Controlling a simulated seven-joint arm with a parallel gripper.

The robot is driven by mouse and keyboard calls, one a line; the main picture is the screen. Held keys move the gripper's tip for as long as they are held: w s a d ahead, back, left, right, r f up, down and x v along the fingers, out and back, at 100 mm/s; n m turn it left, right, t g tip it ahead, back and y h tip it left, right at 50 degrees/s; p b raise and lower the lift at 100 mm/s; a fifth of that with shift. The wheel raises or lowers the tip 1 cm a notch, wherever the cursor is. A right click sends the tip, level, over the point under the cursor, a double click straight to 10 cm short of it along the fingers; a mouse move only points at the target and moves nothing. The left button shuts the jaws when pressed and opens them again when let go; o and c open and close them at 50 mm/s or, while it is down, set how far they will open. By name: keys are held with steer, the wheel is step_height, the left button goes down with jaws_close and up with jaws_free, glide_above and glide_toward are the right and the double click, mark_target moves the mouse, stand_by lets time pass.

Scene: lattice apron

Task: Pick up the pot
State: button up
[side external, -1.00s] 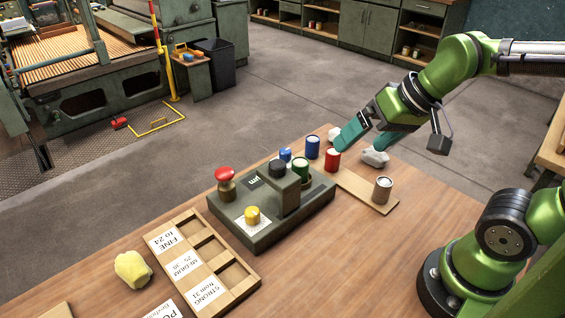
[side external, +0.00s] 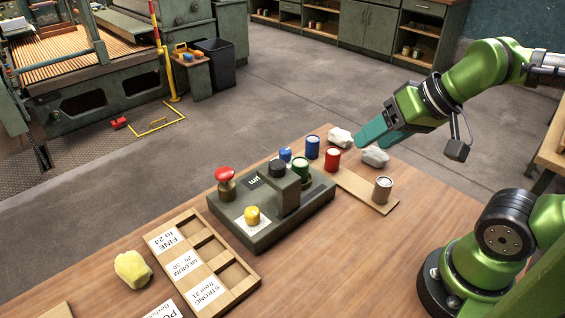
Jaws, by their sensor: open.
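Several small pots stand on the wooden table: a blue pot (side external: 312,147), a red pot (side external: 332,159) and a grey-brown pot (side external: 382,190) on a thin wooden strip (side external: 359,186). A green pot (side external: 300,169) stands at the right part of the grey-green device (side external: 262,236). My gripper (side external: 372,142) is open and empty, its teal fingers pointing down and left. It is above and right of the red pot, apart from it in the picture, near two whitish lumps (side external: 340,137) (side external: 374,157). Its exact height over the table is unclear.
A wooden tray (side external: 248,288) labelled fine, medium and strong stands at the front, beside a yellow lump (side external: 133,269).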

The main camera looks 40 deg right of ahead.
steer(key=g+h, duration=0.3)
glide_toward(301, 162)
steer(key=x, duration=0.4)
steer(key=shift+a+f, duration=0.1)
steer(key=shift+f, duration=0.35)
steer(key=shift+x, duration=3.05)
steer(key=shift+w, duration=0.1)
steer(key=c, duration=0.8)
